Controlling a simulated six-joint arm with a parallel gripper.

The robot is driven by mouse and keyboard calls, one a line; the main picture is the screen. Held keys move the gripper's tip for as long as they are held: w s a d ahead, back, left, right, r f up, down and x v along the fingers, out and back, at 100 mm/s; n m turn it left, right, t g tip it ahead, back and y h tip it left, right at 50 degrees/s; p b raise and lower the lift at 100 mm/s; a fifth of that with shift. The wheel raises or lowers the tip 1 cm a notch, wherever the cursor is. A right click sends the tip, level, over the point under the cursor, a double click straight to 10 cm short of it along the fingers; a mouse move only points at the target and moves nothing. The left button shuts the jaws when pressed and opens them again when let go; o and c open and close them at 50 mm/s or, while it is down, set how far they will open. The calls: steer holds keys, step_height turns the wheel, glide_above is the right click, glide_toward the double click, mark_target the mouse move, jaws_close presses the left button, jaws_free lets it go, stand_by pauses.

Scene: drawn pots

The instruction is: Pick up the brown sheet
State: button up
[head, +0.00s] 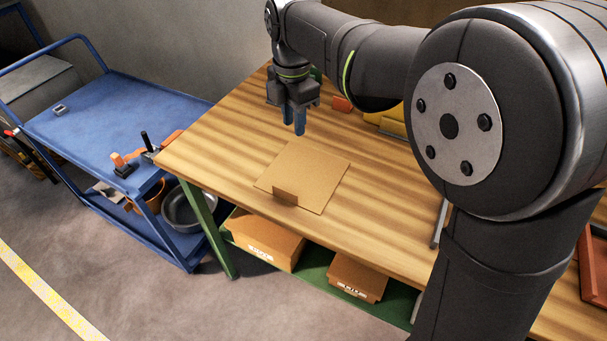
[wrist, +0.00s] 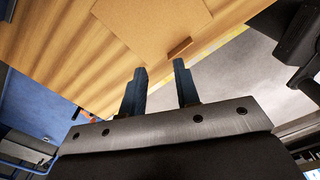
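The brown sheet (head: 318,171) lies flat on the wooden table near its front left edge. A small upright brown tab (head: 285,197) stands at its near edge. In the wrist view the sheet (wrist: 150,27) is at the top, with the tab (wrist: 180,48) at its lower right. My gripper (head: 295,120) hangs above the table, behind and slightly left of the sheet, apart from it. Its two blue fingers also show in the wrist view (wrist: 160,78), with a clear gap and nothing between them. The gripper is open.
The wooden table (head: 225,150) is bare around the sheet. Orange and yellow items (head: 342,104) lie at the back beneath my arm. A blue cart (head: 110,125) with tools stands to the left. Cardboard boxes (head: 265,240) sit on the green shelf below.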

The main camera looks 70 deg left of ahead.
steer(key=s+d+m, duration=0.3)
steer(key=m, duration=1)
glide_above(285, 191)
step_height(285, 191, down, 12)
steer(key=shift+d+r, duration=0.1)
steer(key=shift+r, duration=0.05)
steer(key=shift+a+f, duration=0.2)
steer(key=shift+f, duration=2.4)
jaws_close()
